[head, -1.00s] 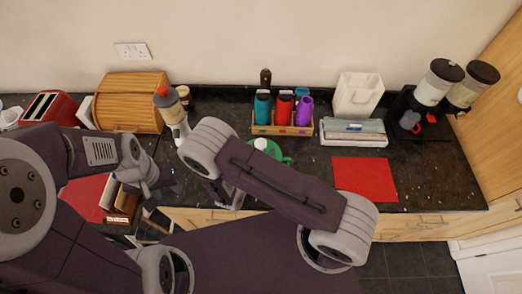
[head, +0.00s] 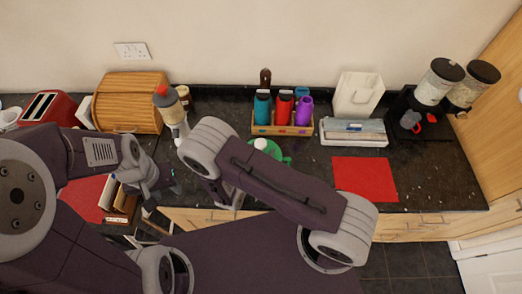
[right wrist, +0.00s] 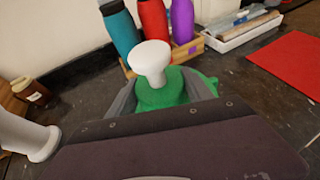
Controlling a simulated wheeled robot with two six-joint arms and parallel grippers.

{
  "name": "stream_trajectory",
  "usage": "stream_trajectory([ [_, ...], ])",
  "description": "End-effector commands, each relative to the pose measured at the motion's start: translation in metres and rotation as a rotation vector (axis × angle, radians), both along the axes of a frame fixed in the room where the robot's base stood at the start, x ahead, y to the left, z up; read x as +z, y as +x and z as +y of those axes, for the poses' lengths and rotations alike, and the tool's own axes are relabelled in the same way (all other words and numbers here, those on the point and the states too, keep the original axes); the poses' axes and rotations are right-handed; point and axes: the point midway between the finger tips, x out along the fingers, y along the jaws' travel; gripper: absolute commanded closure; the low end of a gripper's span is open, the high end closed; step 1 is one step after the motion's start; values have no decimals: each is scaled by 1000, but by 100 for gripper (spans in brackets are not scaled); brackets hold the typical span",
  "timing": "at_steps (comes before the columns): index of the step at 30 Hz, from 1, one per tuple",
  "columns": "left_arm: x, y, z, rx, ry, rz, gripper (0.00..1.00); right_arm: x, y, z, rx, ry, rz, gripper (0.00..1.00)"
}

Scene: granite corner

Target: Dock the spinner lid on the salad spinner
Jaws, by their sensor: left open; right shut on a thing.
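The green spinner lid with its white knob (right wrist: 151,60) fills the middle of the right wrist view. My right gripper (right wrist: 163,90) has its grey fingers on either side of the green part and is shut on it. In the head view the lid (head: 262,145) shows only partly, behind my right forearm. More green shows beside it, but I cannot tell whether that is the lid or the salad spinner. The spinner's bowl is not clearly visible. My left gripper (head: 168,188) is open and empty, near the counter's front edge at left.
A wooden crate of bottles (head: 283,129) stands behind the lid. A white tray (head: 353,141) and a red mat (head: 364,179) lie to the right. A bread box (head: 131,101) and a white bottle with a red-and-grey top (head: 171,107) stand at left.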

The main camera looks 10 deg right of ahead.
Motion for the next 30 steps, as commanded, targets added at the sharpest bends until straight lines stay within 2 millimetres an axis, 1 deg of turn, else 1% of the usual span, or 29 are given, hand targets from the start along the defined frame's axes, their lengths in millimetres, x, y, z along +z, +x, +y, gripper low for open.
stream_trajectory([
  [16,-11,0,0,0,0,0,57,-12,0,0,0,-1,-1,90],
  [17,-10,0,0,0,0,0,57,-11,0,0,0,-1,-1,35],
  [18,-10,0,0,0,0,0,57,-11,0,0,0,-1,-1,32],
  [26,-10,0,0,0,0,0,57,-11,0,0,0,0,0,32],
  [30,-5,0,0,0,0,0,57,-6,-7,6,3,1,1,32],
])
